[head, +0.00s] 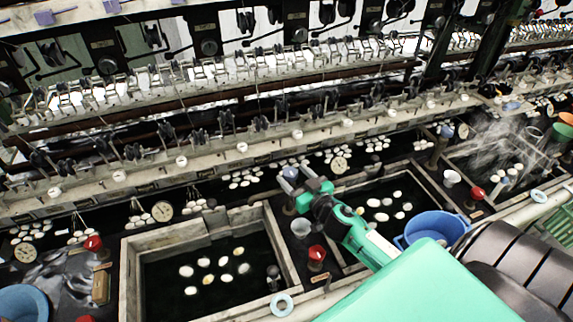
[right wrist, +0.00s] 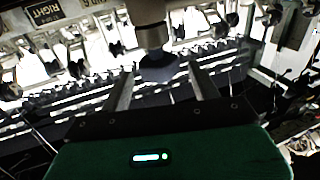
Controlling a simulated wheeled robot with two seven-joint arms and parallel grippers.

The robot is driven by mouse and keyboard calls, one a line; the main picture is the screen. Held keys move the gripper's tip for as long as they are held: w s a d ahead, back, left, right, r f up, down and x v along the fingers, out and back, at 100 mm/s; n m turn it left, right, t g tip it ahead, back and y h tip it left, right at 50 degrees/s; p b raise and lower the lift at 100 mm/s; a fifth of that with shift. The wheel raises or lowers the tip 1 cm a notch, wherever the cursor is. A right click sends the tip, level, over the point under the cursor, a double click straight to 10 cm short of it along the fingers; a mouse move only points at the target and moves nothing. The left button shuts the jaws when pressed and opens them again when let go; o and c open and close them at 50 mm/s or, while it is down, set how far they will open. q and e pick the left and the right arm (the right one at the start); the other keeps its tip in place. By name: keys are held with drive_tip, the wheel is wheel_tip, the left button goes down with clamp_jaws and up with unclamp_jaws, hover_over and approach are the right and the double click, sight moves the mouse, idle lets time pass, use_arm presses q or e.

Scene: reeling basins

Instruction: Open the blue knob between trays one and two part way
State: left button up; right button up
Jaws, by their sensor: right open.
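The blue knob (head: 290,173) sits on a dark post between the tray with cocoons at front left (head: 131,262) and the tray to its right (head: 437,187). My right gripper (head: 292,180) is at the knob. In the right wrist view, the knob (right wrist: 158,68) shows dark blue on a grey stem, between the fingers of my open right gripper (right wrist: 162,88). Gaps show on both sides of the knob there, so the fingers look apart from it. In the head view the gripper partly hides the knob and its post. My left gripper is out of view.
A red knob (head: 317,253) stands nearer, between the same trays, beside a small pale cup (head: 301,227). A blue basin (head: 436,226) is right of my right forearm. The machine ledge with white buttons (head: 242,148) runs behind the gripper.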

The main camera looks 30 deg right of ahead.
sight(286, 168)
drive_tip(key=shift+w+p, duration=0.45)
drive_tip(key=shift+w, duration=1.75)
drive_tip(key=c, duration=1)
drive_tip(key=shift+o, duration=0.2)
